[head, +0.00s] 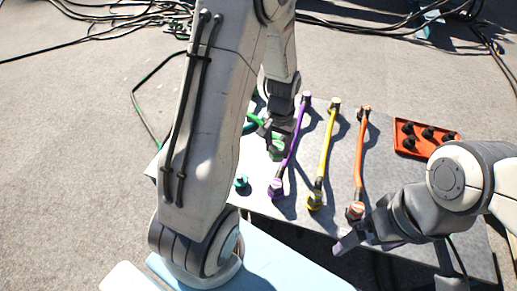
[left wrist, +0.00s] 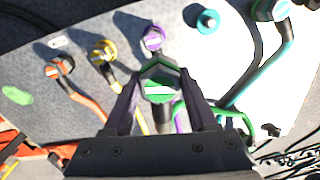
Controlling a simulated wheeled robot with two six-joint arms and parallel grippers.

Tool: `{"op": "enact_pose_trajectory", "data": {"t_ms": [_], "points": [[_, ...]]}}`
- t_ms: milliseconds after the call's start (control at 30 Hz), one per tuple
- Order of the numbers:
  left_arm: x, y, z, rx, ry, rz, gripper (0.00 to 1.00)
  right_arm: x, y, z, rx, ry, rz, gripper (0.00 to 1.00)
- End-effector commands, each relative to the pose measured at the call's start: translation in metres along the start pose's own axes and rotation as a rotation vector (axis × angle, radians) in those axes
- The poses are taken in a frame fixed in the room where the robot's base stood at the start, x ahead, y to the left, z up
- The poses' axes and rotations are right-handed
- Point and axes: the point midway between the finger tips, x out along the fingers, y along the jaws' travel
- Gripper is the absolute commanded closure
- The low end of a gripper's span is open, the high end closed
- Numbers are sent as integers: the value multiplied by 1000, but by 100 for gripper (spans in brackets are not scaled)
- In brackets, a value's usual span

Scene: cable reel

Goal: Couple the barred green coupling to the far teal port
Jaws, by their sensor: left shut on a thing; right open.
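My left gripper (head: 280,132) is shut on the green coupling (head: 277,148), held above the grey board. In the left wrist view the green coupling (left wrist: 160,88), with a pale bar on it, sits between the fingers of my left gripper (left wrist: 162,100). Its green cable (left wrist: 240,120) curves away at the right. A bare teal port (head: 240,182) stands on the board, left of the purple coupling; it also shows in the left wrist view (left wrist: 208,21), apart from the green coupling. My left arm hides part of the board. My right gripper (head: 350,240) is open beside the orange coupling (head: 355,210).
Purple (head: 291,145), yellow (head: 327,150) and orange (head: 361,150) cables lie across the board. A teal cable (left wrist: 268,72) ends in a coupling (left wrist: 270,9) at the wrist view's top right. A red tray (head: 400,137) with several black pieces is at the right.

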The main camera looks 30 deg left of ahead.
Motion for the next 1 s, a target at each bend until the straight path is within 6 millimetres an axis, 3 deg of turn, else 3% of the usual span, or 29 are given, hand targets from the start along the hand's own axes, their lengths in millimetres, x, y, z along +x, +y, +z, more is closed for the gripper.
{"op": "enact_pose_trajectory", "data": {"t_ms": [33, 200, 400, 667, 1000], "points": [[15, -23, 3, -38, -7, 1, 100, 3, 0, 0, 0, 0, 0, 0], [50, -80, 14, -111, -5, 1, 100, 7, 0, 0, 0, 0, 0, 0], [73, -118, 30, -160, 0, 0, 100, 10, 1, 0, 0, 0, 0, 0], [86, -124, 33, -166, 2, 0, 100, 20, 1, 1, 0, 0, 0, 0], [123, -124, 33, -167, 1, 0, 100, 56, 4, 3, 0, 0, 0, 0]]}}
